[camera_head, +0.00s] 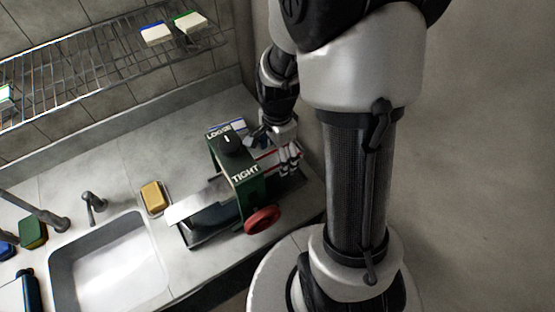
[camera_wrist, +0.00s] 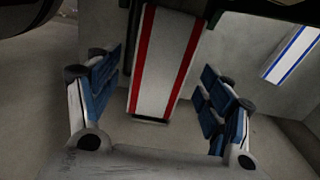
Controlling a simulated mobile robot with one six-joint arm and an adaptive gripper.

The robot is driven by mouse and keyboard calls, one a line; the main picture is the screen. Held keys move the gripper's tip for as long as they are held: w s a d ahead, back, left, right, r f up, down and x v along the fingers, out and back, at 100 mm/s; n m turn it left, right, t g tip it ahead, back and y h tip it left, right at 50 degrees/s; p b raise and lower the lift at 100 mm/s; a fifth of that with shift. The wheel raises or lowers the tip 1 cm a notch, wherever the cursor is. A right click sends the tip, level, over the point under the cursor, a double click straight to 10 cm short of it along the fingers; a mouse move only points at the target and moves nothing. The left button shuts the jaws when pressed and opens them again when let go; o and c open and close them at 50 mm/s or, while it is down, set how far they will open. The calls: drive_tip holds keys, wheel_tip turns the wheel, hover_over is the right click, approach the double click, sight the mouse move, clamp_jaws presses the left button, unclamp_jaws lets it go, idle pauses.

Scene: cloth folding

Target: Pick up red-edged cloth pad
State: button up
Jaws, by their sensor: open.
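The red-edged cloth pad is white with a red stripe along each long side. In the wrist view the pad (camera_wrist: 163,62) runs down from the top between the two fingers of my gripper (camera_wrist: 158,92). The blue-padded fingers are spread, with a visible gap on each side of the pad. In the head view my gripper (camera_head: 277,152) is at the right side of a green device marked LOOSE and TIGHT (camera_head: 238,165). Part of the red-edged pad shows there, partly hidden by the gripper and device.
A blue-edged pad (camera_wrist: 292,54) lies to the right in the wrist view. The device has a black knob and a red wheel (camera_head: 262,220). A sink (camera_head: 62,272), a tap (camera_head: 93,203) and a yellow sponge (camera_head: 154,197) are to its left. A wire rack (camera_head: 100,68) holds more pads.

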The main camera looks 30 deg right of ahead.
drive_tip(key=c, duration=1.1)
drive_tip(key=shift+c, duration=0.2)
